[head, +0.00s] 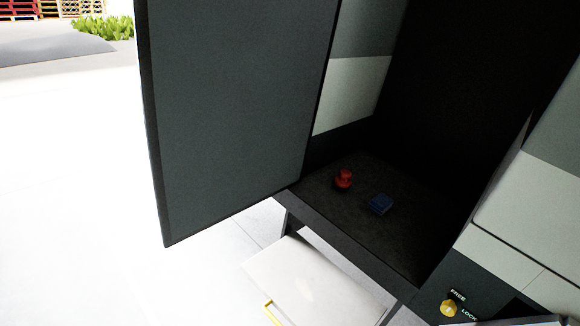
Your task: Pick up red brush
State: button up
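A small red object (343,180), which looks like the red brush, stands on the dark floor of an open cabinet compartment (325,222). It has a wide base and a narrower knob on top.
A dark grey door (235,105) stands open left of the compartment. Below is a light panel or drawer (310,280) with a yellow handle (271,312). A yellow knob (449,308) marked FREE and LOCK is at lower right. Pale open floor (70,190) lies left.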

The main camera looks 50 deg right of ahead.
aim_at(343, 182)
jog(key=z, duration=0.15)
jog(key=i, duration=1.25)
jog(key=z, duration=0.7)
jog(key=i, duration=0.45)
jog(key=z, duration=0.4)
